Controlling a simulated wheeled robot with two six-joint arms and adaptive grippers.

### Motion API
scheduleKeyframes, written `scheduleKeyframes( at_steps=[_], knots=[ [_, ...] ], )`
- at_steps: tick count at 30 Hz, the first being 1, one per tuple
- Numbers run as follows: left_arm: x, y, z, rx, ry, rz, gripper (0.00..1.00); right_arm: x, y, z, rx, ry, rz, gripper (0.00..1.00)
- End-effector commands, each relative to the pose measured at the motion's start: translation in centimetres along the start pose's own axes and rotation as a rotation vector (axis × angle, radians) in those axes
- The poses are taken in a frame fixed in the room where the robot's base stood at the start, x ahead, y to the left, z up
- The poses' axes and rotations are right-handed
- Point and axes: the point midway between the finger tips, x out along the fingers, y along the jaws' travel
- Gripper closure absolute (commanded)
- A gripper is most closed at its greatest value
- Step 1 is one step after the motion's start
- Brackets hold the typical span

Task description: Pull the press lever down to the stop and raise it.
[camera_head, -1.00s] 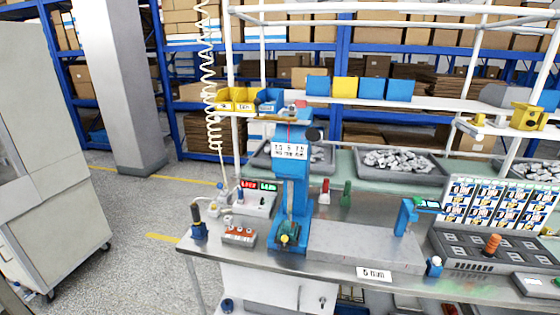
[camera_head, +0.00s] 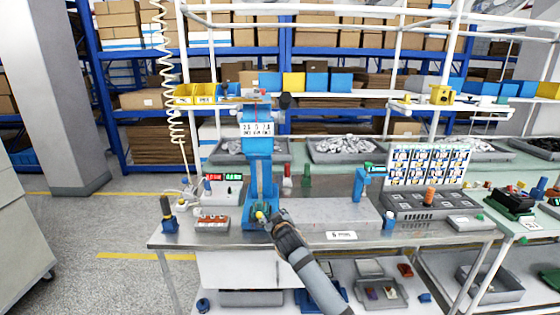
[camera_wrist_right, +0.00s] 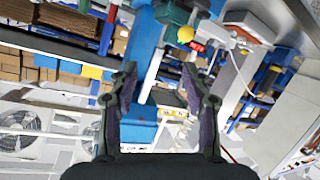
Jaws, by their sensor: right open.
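The blue press (camera_head: 258,160) stands upright near the left end of the metal workbench (camera_head: 398,236). A black ball knob (camera_head: 285,101), apparently the end of the press lever, sits at the right of its head. A green fixture with a yellow knob (camera_head: 260,216) is at the press base. My right gripper (camera_head: 270,218) is in front of the base, well below the black knob. In the right wrist view it is open (camera_wrist_right: 158,78), with nothing held; the press column (camera_wrist_right: 145,60) and the fixture's yellow knob (camera_wrist_right: 185,34) show beyond its fingers. My left gripper is out of view.
A red terminal block (camera_head: 212,222) and a blue-based tool (camera_head: 169,217) stand left of the press. Blue and yellow bins (camera_head: 293,82) line the shelf behind.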

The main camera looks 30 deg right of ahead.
Motion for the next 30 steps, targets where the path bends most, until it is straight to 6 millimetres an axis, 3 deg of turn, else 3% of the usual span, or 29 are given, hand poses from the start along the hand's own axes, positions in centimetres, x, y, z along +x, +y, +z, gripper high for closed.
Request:
scheduleKeyframes(
  at_steps=[1,3,6,9,12,15,20,30],
  knots=[
    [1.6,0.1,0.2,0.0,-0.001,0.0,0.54,-2.0,1.8,-5.6,0.013,0.109,0.043,0.52],
    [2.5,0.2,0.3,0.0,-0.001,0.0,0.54,-6.5,4.4,-12.9,0.04,0.248,0.1,0.52],
    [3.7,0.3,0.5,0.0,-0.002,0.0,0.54,-14.1,7.5,-20.2,0.079,0.424,0.171,0.52],
    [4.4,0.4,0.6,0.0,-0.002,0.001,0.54,-20.6,9.4,-24.1,0.114,0.553,0.22,0.52],
    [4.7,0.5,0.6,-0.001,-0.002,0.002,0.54,-24.5,10.3,-25.7,0.137,0.625,0.245,0.52],
    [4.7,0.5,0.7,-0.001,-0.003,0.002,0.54,-25.9,10.7,-26.3,0.145,0.649,0.255,0.52],
    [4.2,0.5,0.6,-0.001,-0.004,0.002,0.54,-25.5,10.9,-26.8,0.145,0.648,0.255,0.52],
    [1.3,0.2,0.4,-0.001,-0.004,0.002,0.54,-20.3,12.9,-30.9,0.145,0.645,0.253,0.52]
  ],
)
